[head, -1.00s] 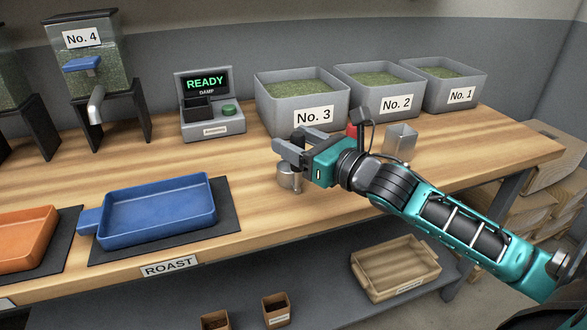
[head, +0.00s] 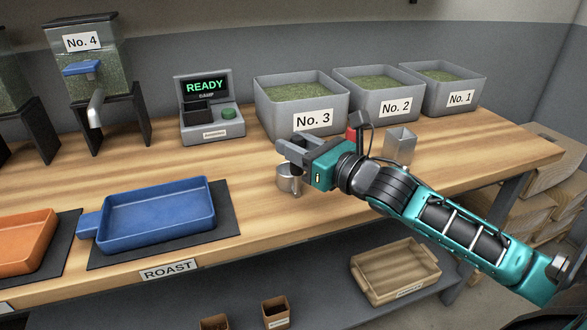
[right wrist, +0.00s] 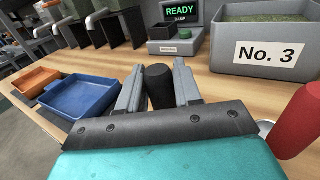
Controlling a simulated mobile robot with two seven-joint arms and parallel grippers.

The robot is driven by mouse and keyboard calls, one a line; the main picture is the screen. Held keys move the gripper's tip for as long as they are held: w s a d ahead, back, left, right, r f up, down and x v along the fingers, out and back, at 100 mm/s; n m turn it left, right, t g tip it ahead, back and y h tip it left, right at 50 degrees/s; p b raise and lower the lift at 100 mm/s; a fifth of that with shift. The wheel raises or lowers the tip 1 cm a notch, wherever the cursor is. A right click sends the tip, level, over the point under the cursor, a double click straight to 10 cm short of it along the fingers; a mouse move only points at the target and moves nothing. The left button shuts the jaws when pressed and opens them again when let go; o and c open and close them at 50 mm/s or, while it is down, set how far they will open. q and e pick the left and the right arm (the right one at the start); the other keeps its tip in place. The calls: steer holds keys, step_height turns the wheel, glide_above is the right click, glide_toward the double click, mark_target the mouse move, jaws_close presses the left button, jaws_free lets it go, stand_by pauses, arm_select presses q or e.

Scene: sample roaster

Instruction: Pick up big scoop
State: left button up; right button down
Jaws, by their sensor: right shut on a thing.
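A round metal scoop (head: 287,184) stands on the wooden counter below my right gripper (head: 285,152). Its upright black handle (right wrist: 159,87) is between the two grey fingers in the right wrist view, and my right gripper (right wrist: 158,90) is shut on it. The fingers and wrist hide part of this scoop in the head view. A second, square metal scoop (head: 400,146) stands to the right behind my wrist. A red handle (right wrist: 300,122) shows beside my gripper in the right wrist view. My left gripper is not in view.
Bins No. 3 (head: 312,124), No. 2 (head: 395,103) and No. 1 (head: 460,98) stand along the back. A READY device (head: 212,130) is left of them. A blue tray (head: 158,235) lies on a dark mat to the left. Bare counter lies between tray and gripper.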

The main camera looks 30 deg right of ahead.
steer(key=shift+r, duration=0.15)
arm_select(q)
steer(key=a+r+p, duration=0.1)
steer(key=p, duration=0.1)
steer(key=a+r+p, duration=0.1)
steer(key=p, duration=0.2)
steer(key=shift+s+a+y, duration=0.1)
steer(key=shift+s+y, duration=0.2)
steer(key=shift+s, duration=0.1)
arm_select(e)
step_height(320, 180, up, 20)
